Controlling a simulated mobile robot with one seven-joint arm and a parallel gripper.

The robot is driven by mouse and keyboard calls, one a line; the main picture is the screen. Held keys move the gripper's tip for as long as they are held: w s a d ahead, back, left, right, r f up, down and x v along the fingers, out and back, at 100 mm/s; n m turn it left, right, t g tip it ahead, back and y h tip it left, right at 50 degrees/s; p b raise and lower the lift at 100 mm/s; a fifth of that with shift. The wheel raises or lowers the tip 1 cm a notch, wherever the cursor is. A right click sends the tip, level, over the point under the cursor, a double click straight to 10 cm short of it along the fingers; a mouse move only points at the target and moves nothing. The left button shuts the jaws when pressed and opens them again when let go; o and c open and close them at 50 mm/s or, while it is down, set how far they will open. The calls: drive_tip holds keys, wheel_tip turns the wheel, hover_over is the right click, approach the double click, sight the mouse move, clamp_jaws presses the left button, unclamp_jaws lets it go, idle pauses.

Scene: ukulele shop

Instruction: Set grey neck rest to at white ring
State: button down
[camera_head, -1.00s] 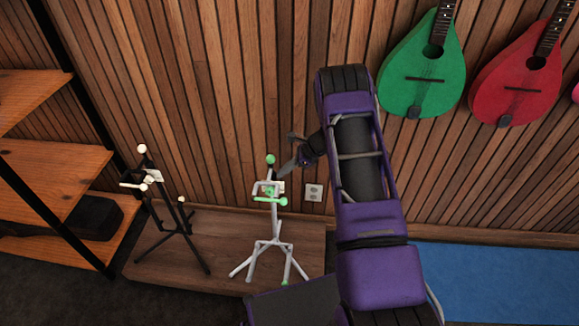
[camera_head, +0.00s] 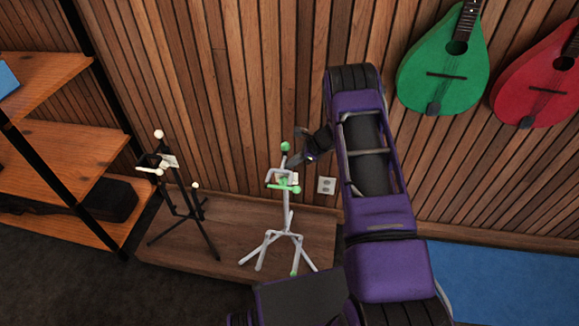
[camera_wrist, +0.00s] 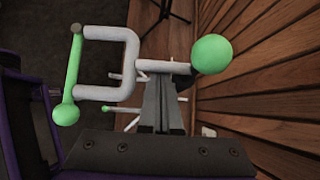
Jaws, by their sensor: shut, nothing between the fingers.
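The grey stand (camera_head: 288,218) has a splayed foot, an upright post and green tips. Its grey neck rest (camera_head: 272,176), a U-shaped yoke with a green-ended bar, sits near the top of the post below a green ball (camera_head: 285,146). The wrist view shows the neck rest (camera_wrist: 132,50) close up, left of the green ball (camera_wrist: 211,53). My gripper (camera_wrist: 165,85) is shut and empty, its fingertips by the bar between the yoke and the green ball; I cannot tell whether they touch. In the head view my gripper (camera_head: 293,163) is just right of the post. I cannot make out a white ring.
A black stand (camera_head: 186,215) with cream tips stands to the left on the same wooden platform (camera_head: 225,262). Shelves (camera_head: 62,145) are at far left. A slatted wall (camera_head: 230,100) with a socket (camera_head: 326,186) rises close behind. Green (camera_head: 443,65) and red (camera_head: 540,80) instruments hang at right.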

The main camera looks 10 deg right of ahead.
wheel_tip(320, 180, up, 17)
drive_tip(key=p, duration=0.5)
drive_tip(key=shift+w+a+f+p, duration=0.15)
drive_tip(key=shift+w+f+p, duration=0.05)
drive_tip(key=shift+p, duration=0.15)
